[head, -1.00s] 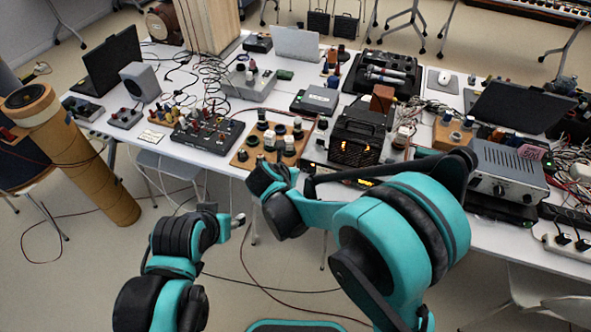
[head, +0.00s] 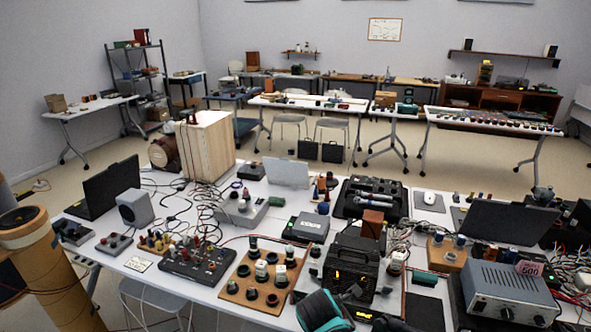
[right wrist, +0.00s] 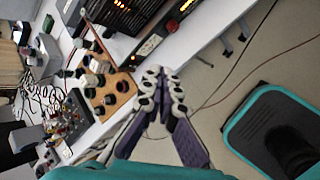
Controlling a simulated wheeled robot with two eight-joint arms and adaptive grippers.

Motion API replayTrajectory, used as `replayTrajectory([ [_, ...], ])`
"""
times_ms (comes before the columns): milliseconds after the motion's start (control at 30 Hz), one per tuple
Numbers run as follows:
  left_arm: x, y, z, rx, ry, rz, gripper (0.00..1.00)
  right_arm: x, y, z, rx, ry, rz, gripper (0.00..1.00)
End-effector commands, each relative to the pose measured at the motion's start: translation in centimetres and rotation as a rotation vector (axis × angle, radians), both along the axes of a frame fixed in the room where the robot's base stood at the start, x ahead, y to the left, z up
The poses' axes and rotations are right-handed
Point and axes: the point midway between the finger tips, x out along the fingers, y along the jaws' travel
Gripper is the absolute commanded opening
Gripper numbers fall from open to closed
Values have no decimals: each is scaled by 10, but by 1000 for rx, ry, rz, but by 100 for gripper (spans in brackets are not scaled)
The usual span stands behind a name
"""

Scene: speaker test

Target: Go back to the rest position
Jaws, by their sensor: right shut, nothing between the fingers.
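My right gripper (right wrist: 162,78) shows in the right wrist view, with purple pads and white knuckles. Its fingers are shut together with nothing between them. It hangs just off the front edge of the white table (right wrist: 205,25), in front of the wooden board of round parts (right wrist: 112,84). I cannot tell its exact height. In the head view only a teal and black piece of my arm shows at the bottom edge, and no gripper is seen there. My left gripper is in neither current view.
The white table (head: 205,294) is crowded with a mixer (head: 198,262), a black glowing unit (head: 350,268), a grey amplifier (head: 508,293), laptops and loose cables. A tan cylinder (head: 62,285) stands at the left. Cables cross the open floor (right wrist: 250,65) by the table front.

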Motion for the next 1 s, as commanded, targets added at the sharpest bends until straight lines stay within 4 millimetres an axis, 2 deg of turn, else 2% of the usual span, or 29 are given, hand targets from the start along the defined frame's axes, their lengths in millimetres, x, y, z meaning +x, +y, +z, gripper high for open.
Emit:
replayTrajectory([
  [33, 0, 0, 0, 0, 0, 0, 51, -16, -19, 8, 106, -14, -130, 0],
  [200, 0, 0, 0, 0, 0, 0, 51, -68, -61, 25, 488, -62, -592, 0],
  [400, 0, 0, 0, 0, 0, 0, 51, -125, -89, 28, 893, -112, -1098, 0],
  [500, 0, 0, 0, 0, 0, 0, 51, -143, -96, 26, 1038, -129, -1279, 0],
  [700, 0, 0, 0, 0, 0, 0, 51, -157, -100, 24, 1171, -142, -1445, 0],
  [1000, 0, 0, 0, 0, 0, 0, 51, -158, -100, 24, 1178, -142, -1453, 0],
])
